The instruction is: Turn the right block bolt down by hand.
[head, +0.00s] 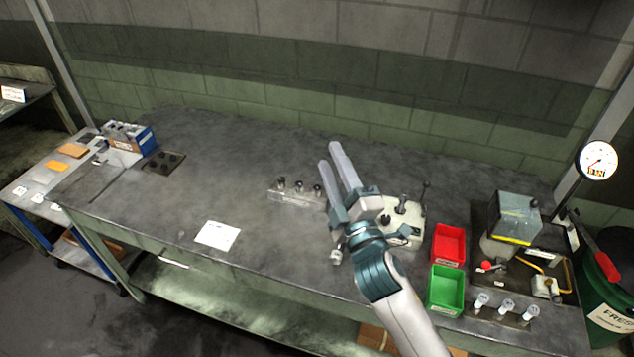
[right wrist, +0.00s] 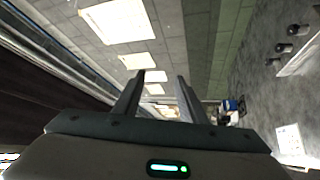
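My right gripper (head: 330,154) reaches over the middle of the bench, its two long fingers apart with nothing between them. In the right wrist view the fingers (right wrist: 159,95) also stand apart and empty, pointing toward the ceiling and wall. A cream block (head: 408,232) with dark metal posts and an upright lever stands just right of my gripper, partly hidden by it. I cannot tell which post is the right block bolt. A small metal piece (head: 337,257) shows below my wrist. My left gripper is not in view.
A red bin (head: 448,245) and a green bin (head: 445,290) lie right of the block. The bench's left middle is mostly clear around a paper (head: 217,235).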

